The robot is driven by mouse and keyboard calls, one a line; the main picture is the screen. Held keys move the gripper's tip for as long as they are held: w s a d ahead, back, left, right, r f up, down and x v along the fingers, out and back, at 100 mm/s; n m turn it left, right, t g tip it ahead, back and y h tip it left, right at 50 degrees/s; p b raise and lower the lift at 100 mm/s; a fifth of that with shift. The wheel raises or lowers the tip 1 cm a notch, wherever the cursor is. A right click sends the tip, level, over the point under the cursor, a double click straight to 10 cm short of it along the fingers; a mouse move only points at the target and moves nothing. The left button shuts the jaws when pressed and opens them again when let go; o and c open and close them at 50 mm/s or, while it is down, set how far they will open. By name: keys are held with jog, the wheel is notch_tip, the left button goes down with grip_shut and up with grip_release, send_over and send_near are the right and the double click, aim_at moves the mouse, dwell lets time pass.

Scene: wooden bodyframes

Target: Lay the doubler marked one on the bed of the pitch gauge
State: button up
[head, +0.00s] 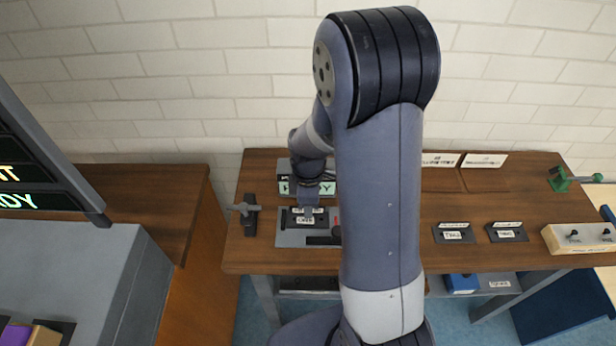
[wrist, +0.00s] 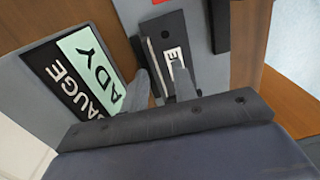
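A black doubler with white labels (head: 304,222) is at the pitch gauge's grey bed (head: 290,239), on the left half of the bench. My gripper (head: 307,208) is directly over this doubler. In the wrist view the fingers (wrist: 164,86) are spaced apart and reach down to the doubler's raised part. I cannot tell whether they press on it, or whether the doubler rests fully on the bed. The gauge's sign (wrist: 82,72) reads "GAUGE" and "READY", partly cropped.
Two more labelled black doublers (head: 453,233) (head: 507,232) sit right of my arm. A dark clamp-like tool (head: 249,214) stands left of the gauge. A cream block with knobs (head: 578,238) and a green tool (head: 560,179) are at the right end. My arm hides the bench middle.

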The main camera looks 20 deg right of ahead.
notch_tip(320, 180, up, 12)
jog(key=shift+w, duration=0.2)
